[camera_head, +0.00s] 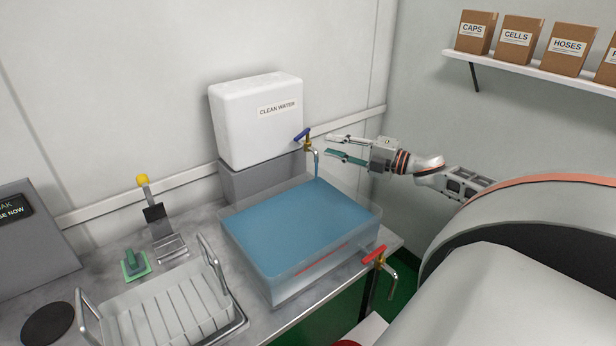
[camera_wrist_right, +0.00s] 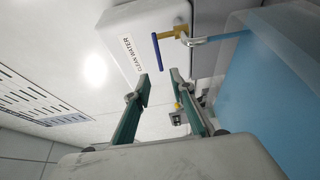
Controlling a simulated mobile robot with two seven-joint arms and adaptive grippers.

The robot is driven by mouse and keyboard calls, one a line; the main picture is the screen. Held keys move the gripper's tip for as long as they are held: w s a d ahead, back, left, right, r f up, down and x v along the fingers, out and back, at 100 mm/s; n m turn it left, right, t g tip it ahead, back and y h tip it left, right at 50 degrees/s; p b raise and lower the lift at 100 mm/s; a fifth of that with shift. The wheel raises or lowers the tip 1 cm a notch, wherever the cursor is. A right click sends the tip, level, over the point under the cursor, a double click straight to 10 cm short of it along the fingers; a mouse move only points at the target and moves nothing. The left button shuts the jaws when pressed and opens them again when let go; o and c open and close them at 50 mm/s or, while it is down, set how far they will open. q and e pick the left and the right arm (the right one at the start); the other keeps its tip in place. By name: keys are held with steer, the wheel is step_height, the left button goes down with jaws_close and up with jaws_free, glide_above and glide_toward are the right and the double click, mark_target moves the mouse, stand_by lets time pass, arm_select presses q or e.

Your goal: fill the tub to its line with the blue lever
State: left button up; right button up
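The blue lever (camera_head: 302,134) sits on a brass tap at the right side of the white CLEAN WATER tank (camera_head: 240,130). It also shows in the right wrist view (camera_wrist_right: 157,52), just beyond the fingertips. The clear tub (camera_head: 225,222) stands under the spout and holds blue water (camera_head: 300,225). A red line (camera_head: 325,257) runs on its front wall, below the water's front edge in the picture. My left gripper is not in view.
A tap with a red lever (camera_head: 373,254) sticks out from the tub's lower right side. A dish rack (camera_head: 165,310), a green scrubber (camera_head: 134,264) and a yellow-knobbed stand (camera_head: 143,180) are on the counter at left. A shelf of boxes (camera_head: 515,68) is high at right.

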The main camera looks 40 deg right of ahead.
mark_target(301, 138)
steer(key=shift+b+x, duration=0.45)
steer(key=shift+x, duration=5.35)
steer(key=shift+w, duration=0.1)
jaws_close()
